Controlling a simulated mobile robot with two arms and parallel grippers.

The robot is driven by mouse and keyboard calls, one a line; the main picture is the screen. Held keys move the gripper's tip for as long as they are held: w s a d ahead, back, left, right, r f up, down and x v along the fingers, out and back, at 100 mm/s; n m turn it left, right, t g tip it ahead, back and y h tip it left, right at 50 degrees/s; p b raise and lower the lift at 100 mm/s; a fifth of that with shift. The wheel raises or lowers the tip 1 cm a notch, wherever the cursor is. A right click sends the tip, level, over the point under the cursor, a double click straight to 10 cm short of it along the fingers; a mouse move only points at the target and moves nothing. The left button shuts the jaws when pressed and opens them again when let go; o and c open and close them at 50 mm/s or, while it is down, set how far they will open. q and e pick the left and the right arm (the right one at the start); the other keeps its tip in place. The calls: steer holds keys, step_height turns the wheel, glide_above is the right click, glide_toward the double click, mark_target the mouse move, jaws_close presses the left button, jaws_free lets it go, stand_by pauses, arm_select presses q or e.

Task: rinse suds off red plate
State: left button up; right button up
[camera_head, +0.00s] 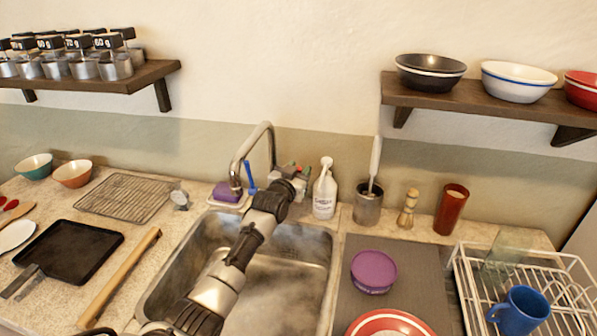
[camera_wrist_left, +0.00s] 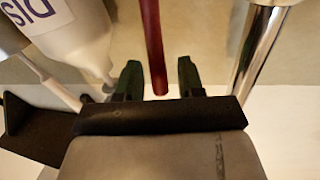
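A red-rimmed plate (camera_head: 390,316) lies on the grey mat at the bottom edge of the head view, partly cut off. Whether suds are on it I cannot tell. The sink (camera_head: 290,283) is in the middle, with a cloudy bottom. The chrome faucet (camera_head: 236,160) arches over its back; a chrome pipe (camera_wrist_left: 258,60) shows in the wrist view. My left gripper (camera_head: 298,171) reaches over the sink to behind it, between faucet and soap bottle. In the wrist view its fingers (camera_wrist_left: 159,80) are apart, with a thin red bar (camera_wrist_left: 153,45) between them, not visibly gripped. My right gripper is not in view.
A white soap bottle (camera_head: 325,195) stands close right of my left gripper. A purple sponge (camera_head: 226,192) lies by the faucet. A purple bowl (camera_head: 373,271) is on the mat (camera_head: 420,270). A white dish rack (camera_head: 470,285) with a blue mug (camera_head: 522,308) stands right.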

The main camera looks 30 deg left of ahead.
arm_select(q)
jaws_close()
steer(key=s+t+b, duration=0.2)
steer(key=b, duration=0.1)
steer(key=shift+d+f, duration=0.2)
steer(key=shift+d, duration=0.1)
jaws_free()
